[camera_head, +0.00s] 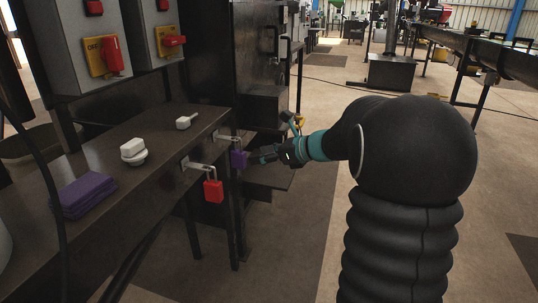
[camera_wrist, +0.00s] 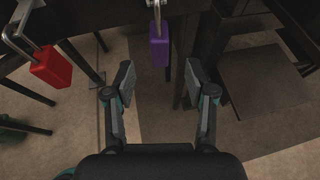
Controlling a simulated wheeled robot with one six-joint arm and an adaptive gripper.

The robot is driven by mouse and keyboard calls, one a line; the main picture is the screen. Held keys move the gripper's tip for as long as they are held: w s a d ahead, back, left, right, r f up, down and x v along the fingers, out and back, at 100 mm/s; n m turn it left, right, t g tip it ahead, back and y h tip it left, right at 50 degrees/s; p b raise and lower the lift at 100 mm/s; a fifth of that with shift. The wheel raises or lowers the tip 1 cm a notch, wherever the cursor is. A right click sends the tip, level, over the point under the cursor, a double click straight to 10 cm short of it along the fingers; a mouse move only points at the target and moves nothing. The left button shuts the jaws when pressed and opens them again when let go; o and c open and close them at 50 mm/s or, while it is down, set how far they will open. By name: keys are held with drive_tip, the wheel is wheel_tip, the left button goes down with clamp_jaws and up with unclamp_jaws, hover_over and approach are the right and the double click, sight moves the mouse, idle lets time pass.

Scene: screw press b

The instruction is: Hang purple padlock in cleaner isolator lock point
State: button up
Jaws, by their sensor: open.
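The purple padlock (camera_head: 238,158) hangs from a metal hook at the front edge of the dark bench; it also shows in the wrist view (camera_wrist: 160,48), upright. My gripper (camera_head: 262,157) is just to the right of it in the head view. In the wrist view my gripper (camera_wrist: 158,78) is open and empty, its fingers spread to either side of the padlock's line, with the padlock ahead of the tips. Two isolators with red handles on yellow plates, a left one (camera_head: 103,55) and a right one (camera_head: 170,41), sit on grey boxes. I cannot tell which is the cleaner's.
A red padlock (camera_head: 213,191) hangs on a neighbouring hook, left of the purple one. The bench (camera_head: 130,203) carries a folded purple cloth (camera_head: 83,195) and two small white items. A dark cabinet stands behind the bench. Open floor lies to the right.

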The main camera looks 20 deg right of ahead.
sight(233, 159)
drive_tip(key=x, duration=1.1)
drive_tip(key=shift+f, duration=0.1)
clamp_jaws()
